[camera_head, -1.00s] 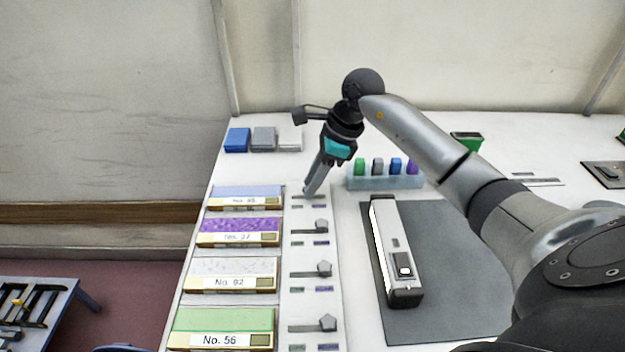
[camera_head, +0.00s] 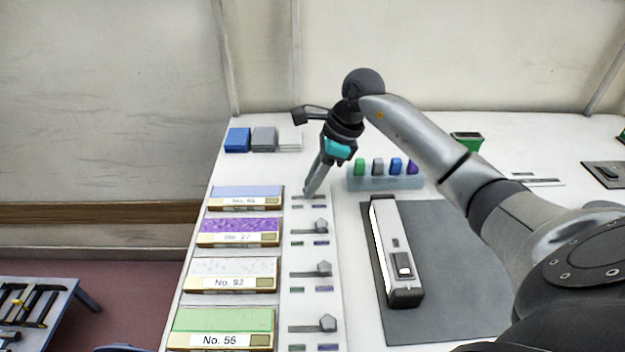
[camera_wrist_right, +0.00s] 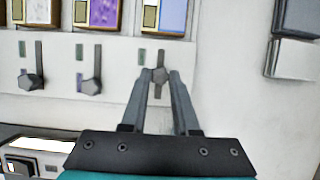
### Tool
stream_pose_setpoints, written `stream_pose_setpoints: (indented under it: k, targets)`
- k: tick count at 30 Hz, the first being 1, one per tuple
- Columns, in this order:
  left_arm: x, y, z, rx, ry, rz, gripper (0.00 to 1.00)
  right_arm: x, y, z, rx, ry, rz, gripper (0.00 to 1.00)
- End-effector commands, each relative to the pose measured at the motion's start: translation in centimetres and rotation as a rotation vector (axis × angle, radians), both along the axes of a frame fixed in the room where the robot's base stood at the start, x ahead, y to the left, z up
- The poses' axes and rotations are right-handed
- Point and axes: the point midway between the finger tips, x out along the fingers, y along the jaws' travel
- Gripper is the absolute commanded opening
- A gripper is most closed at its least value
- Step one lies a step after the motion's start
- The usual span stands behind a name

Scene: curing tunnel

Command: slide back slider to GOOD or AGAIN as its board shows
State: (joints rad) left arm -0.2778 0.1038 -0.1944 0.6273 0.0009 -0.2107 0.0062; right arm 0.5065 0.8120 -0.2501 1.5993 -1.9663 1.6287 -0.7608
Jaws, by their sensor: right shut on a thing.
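The back slider's dark knob (camera_wrist_right: 160,75) sits in its slot on the white strip (camera_head: 335,285), around mid-slot as far as I can tell. My right gripper (camera_head: 308,193) is at this back slider, and its two fingertips (camera_wrist_right: 161,74) close around the knob from either side. The slider's board is the back one, blue with a numbered label (camera_head: 245,203); the number is too small to read surely. It also shows in the right wrist view (camera_wrist_right: 173,14). Small green and purple marks lie under the left and right of the slot. My left gripper is not in view.
Three more sliders have knobs at the right of their slots, such as the purple board's (camera_head: 320,226). Blue, grey and white blocks (camera_head: 264,139) lie behind. A pale rack (camera_head: 385,182) of coloured pieces and a long grey device (camera_head: 388,240) on a dark mat stand to the right.

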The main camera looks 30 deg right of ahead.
Motion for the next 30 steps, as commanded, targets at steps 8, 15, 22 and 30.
stream_pose_setpoints:
  k: [8,15,22,30]
  targets:
    - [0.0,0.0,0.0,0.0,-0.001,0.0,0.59,0.0,0.0,0.0,0.0,0.0,0.0,0.0]
    - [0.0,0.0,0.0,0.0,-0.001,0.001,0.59,0.3,0.4,0.1,0.001,-0.001,0.001,0.0]
    - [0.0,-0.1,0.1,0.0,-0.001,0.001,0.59,1.3,2.1,0.1,0.002,-0.001,0.0,0.0]
    - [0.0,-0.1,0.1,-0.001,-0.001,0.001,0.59,1.4,2.4,0.0,0.005,-0.002,0.0,0.0]
